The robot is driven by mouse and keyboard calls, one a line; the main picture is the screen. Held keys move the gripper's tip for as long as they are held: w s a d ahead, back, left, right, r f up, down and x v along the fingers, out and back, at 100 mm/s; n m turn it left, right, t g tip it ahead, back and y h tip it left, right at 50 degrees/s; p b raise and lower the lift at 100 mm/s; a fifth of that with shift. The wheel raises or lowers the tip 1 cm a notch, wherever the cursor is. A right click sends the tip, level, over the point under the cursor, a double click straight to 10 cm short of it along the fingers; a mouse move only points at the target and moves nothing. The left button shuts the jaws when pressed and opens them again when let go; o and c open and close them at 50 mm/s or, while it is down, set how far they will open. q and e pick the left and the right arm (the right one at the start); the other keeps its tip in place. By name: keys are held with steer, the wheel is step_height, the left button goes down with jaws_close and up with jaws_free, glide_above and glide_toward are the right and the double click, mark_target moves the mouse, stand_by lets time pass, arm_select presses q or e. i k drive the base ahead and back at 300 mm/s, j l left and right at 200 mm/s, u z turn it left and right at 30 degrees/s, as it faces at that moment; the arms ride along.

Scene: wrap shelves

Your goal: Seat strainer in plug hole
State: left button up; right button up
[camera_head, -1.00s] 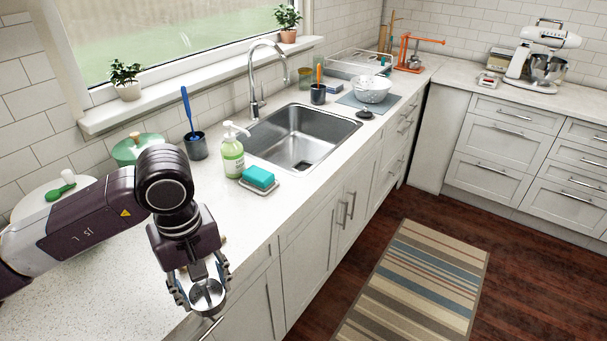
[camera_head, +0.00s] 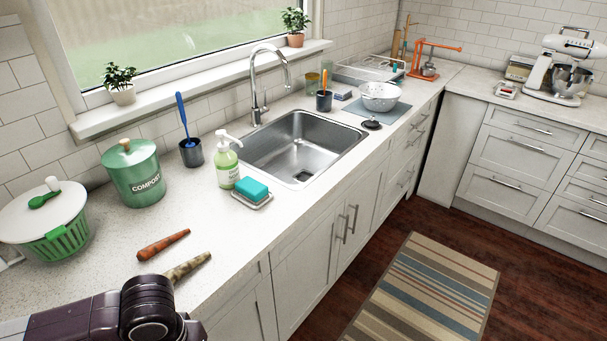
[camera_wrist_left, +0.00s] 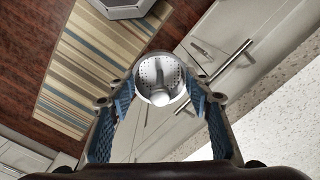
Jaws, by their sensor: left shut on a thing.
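The metal strainer (camera_wrist_left: 160,77) is a round perforated cup with a central knob. In the left wrist view my left gripper (camera_wrist_left: 160,98) is shut on it, one blue-padded finger on each side, and holds it in the air in front of the cabinet fronts. In the head view only my left wrist shows at the bottom left; the fingers and strainer are out of frame. The steel sink (camera_head: 301,146) is set in the counter. My right gripper is not in view.
A soap bottle (camera_head: 226,163) and a teal sponge (camera_head: 251,189) on a dish stand left of the sink. A carrot (camera_head: 163,245) and a parsnip-like root (camera_head: 187,266) lie near my wrist. A black stopper (camera_head: 372,123) and a white colander (camera_head: 380,96) stand right. The tap (camera_head: 258,85) rises behind the basin.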

mark_target(305, 180)
steer(key=i+l+u, duration=0.1)
steer(key=l, duration=0.25)
steer(key=i+l+u, duration=0.1)
steer(key=i+l, duration=0.15)
steer(key=l, duration=0.15)
steer(key=i+l+u, duration=0.1)
steer(key=l, duration=0.25)
steer(key=i+l+u, duration=0.15)
steer(key=l, duration=0.3)
steer(key=i+l+u, duration=0.1)
steer(key=l, duration=0.3)
steer(key=i, duration=0.1)
